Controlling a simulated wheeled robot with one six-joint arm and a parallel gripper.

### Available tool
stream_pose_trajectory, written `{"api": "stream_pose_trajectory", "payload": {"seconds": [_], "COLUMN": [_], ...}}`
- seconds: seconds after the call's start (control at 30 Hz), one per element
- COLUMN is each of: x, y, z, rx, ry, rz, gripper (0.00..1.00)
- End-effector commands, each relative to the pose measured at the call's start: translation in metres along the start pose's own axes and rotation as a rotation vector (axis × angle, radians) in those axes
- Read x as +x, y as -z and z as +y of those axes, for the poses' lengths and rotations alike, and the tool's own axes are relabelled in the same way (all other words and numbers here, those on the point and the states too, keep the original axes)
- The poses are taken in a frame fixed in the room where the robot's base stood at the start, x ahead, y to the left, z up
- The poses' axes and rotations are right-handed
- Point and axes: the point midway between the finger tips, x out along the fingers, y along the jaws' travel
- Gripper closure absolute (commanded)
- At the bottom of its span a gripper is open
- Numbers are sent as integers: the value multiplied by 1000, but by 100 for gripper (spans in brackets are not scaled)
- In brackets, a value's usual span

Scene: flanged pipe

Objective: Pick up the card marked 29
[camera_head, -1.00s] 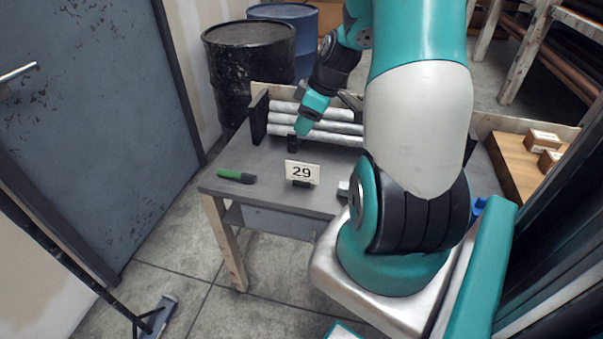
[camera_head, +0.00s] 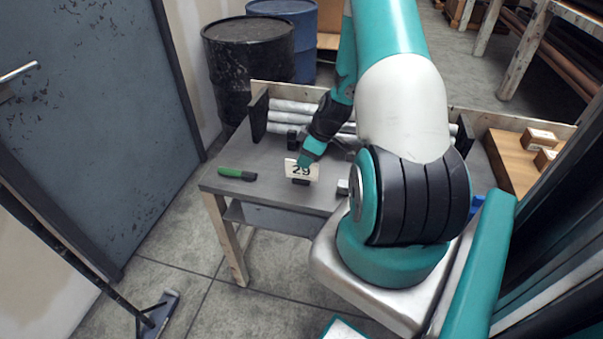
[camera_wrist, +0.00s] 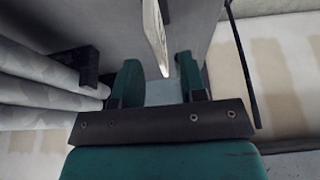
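The white card marked 29 (camera_head: 292,171) stands upright in a small dark holder (camera_head: 301,182) near the front edge of the grey table. My gripper (camera_head: 304,160) is at the card's top edge, and its end covers part of the number. In the wrist view, my gripper's two green fingers (camera_wrist: 159,66) are apart, with a gap between them. The card (camera_wrist: 155,32) shows nearly edge-on there, its near end reaching between the fingertips, closer to the right finger. I cannot see either finger pressing on it.
A green-and-black handled tool (camera_head: 237,174) lies left of the card on the table (camera_head: 250,200). Silver pipes (camera_head: 296,106) lie in a rack behind, also at left in the wrist view (camera_wrist: 35,90). A small metal block (camera_head: 343,187) sits to the right.

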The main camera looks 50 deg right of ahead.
Motion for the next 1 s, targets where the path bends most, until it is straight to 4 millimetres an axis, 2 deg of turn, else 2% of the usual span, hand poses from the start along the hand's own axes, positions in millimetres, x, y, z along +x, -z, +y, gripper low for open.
{"api": "stream_pose_trajectory", "payload": {"seconds": [0.37,1.0], "x": [46,52], "y": [-1,-3], "z": [0,0], "rx": [-1,0], "ry": [3,2], "rz": [-1,-1], "gripper": [62,62]}}
